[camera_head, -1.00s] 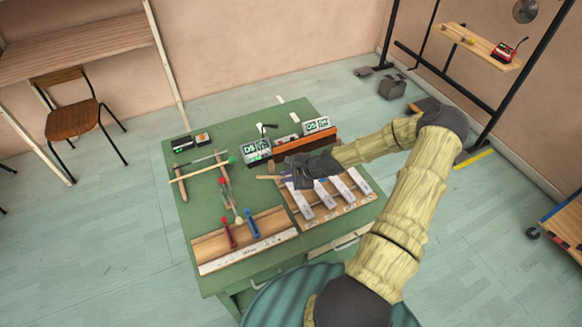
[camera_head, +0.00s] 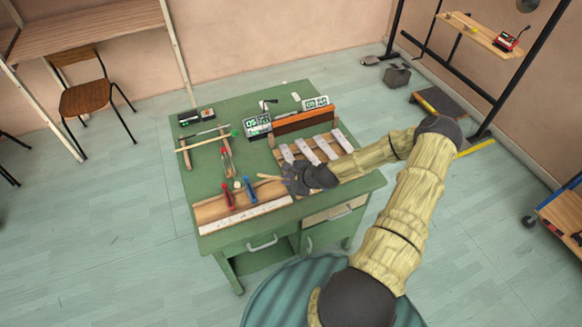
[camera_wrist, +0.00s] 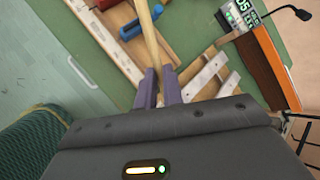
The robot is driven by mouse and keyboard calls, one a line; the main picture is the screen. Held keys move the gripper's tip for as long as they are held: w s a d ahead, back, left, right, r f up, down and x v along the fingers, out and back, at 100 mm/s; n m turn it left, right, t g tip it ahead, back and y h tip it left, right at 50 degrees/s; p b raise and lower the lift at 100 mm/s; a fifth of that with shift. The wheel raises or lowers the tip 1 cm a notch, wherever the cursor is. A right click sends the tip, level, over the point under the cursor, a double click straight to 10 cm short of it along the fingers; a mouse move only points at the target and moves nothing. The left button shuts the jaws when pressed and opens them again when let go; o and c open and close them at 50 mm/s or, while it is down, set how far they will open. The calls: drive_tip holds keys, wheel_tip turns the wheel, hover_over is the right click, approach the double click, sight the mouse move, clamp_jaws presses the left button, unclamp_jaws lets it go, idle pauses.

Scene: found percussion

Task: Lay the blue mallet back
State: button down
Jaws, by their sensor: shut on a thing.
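My gripper (camera_head: 288,177) is shut on the plain wooden handle of a mallet (camera_head: 268,176), above the table at the front left of the pale bars. In the wrist view the handle (camera_wrist: 148,45) runs up from between the purple fingers (camera_wrist: 160,88) and out of the top of the picture. No blue head shows on it; that end is hidden or out of view. Two wooden rails (camera_head: 187,158) stand on the table's left side. A green-headed mallet (camera_head: 207,142) lies across them, and a red-headed one (camera_head: 225,153) is near the right rail.
Green tabletop is bare around the rails.

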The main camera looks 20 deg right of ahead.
drive_tip(key=s+a+f+m+h+b, duration=0.1)
drive_tip(key=s+a+f+m, duration=0.1)
drive_tip(key=f, duration=0.2)
drive_tip(key=s+a+f+m+h+b, duration=0.2)
drive_tip(key=s+f, duration=0.1)
drive_tip(key=f, duration=0.2)
drive_tip(key=s+a+f+m+t+h+b, duration=0.1)
drive_tip(key=s+a+f+m+b, duration=0.1)
drive_tip(key=s+f, duration=0.1)
drive_tip(key=shift+s+a+f, duration=0.15)
drive_tip(key=shift+a+f, duration=0.25)
drive_tip(key=shift+f, duration=0.3)
drive_tip(key=shift+r, duration=0.1)
